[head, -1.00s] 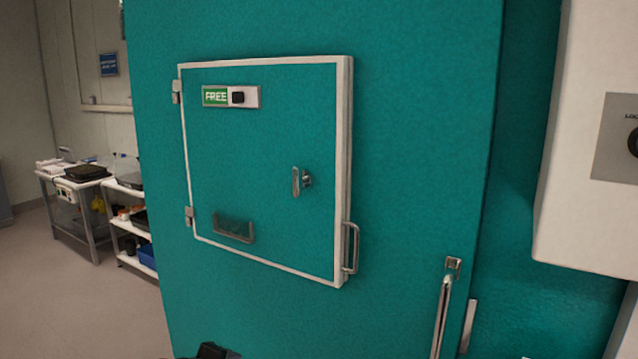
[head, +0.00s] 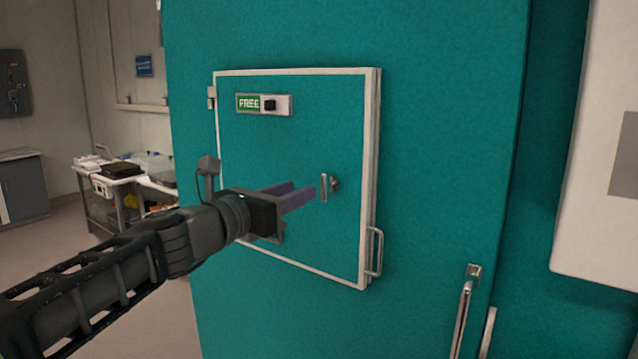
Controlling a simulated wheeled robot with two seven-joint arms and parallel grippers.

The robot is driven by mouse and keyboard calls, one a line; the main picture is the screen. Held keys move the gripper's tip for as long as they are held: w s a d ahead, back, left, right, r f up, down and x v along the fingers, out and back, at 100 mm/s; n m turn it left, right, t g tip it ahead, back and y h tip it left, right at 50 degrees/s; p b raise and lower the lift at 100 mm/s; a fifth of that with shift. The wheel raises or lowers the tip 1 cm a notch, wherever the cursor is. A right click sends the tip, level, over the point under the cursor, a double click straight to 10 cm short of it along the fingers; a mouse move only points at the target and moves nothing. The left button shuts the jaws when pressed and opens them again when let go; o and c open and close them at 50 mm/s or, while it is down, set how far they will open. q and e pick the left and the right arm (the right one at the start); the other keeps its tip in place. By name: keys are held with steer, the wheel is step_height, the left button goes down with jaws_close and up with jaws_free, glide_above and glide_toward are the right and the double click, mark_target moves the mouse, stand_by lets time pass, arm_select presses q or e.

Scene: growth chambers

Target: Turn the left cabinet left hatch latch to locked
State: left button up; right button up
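The hatch (head: 338,110) is a teal door with a white frame, set in the teal cabinet (head: 440,100), and it looks closed. Its latch (head: 325,188) is a small metal lever standing upright at the right middle of the hatch. A green sign (head: 249,103) at the top left reads FREE, beside a black knob (head: 270,105). My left gripper (head: 301,194) reaches in from the left, its purple-grey fingers apart with nothing between them. The fingertips point at the latch and end just left of it in the picture; I cannot tell the depth gap. My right gripper is not in view.
A metal pull handle (head: 375,252) sits at the hatch's lower right edge. A long vertical handle (head: 465,312) is on the cabinet's lower right. A white box (head: 590,200) stands at the right. A cluttered cart (head: 125,172) is at the back left.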

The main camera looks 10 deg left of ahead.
mark_target(322, 181)
arm_select(q)
steer(key=p+x, duration=0.1)
steer(key=x, duration=0.6)
steer(key=shift+w, duration=0.3)
jaws_close()
stand_by(0.4)
